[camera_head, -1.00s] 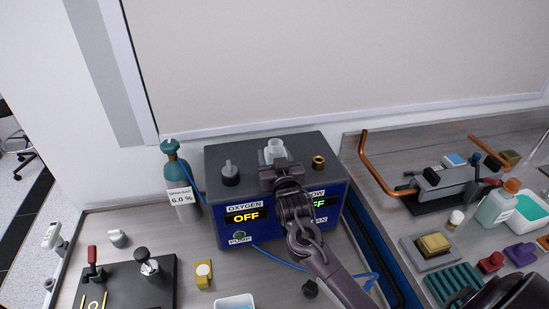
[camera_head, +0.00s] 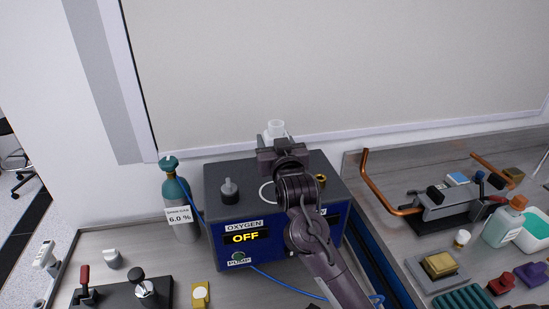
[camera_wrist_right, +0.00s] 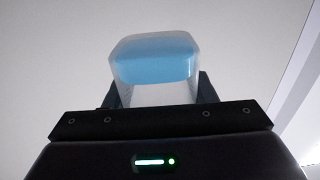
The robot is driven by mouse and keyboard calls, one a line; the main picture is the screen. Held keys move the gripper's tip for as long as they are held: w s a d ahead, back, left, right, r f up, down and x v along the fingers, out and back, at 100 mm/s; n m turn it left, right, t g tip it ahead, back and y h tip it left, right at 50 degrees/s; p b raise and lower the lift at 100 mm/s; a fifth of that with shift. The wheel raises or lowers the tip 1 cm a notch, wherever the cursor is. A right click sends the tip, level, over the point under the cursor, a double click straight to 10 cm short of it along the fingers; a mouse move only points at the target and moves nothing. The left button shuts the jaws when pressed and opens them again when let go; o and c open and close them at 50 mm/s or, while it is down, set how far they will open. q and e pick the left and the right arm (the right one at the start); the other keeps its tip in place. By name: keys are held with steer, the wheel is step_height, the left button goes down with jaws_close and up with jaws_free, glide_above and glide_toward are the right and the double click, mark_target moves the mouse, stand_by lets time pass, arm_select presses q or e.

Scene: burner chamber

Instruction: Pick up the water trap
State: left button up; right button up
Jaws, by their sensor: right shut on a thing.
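The water trap (camera_head: 276,127) is a small clear, whitish cup-like vessel. In the head view it is above the back of the blue and dark box, at the fingers of my right gripper (camera_head: 277,143). In the right wrist view the water trap (camera_wrist_right: 155,62) has a light blue band and stands between my gripper's fingers (camera_wrist_right: 160,90). My right gripper is shut on it and holds it raised over the box top. The gripper and wrist hide the trap's lower part in the head view. My left gripper is not in view.
The box (camera_head: 225,165) has an OFF display, a grey knob (camera_head: 229,189), a brass fitting (camera_head: 320,180) and a pale ring (camera_head: 266,192) on top. A teal gas bottle (camera_head: 178,205) stands to its left. A copper-tubed device (camera_head: 445,205) is to the right.

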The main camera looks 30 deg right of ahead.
steer(key=shift+r+b, duration=0.8)
steer(key=shift+r, duration=4.1)
steer(key=o, duration=0.4)
jaws_close()
steer(key=shift+a, duration=0.1)
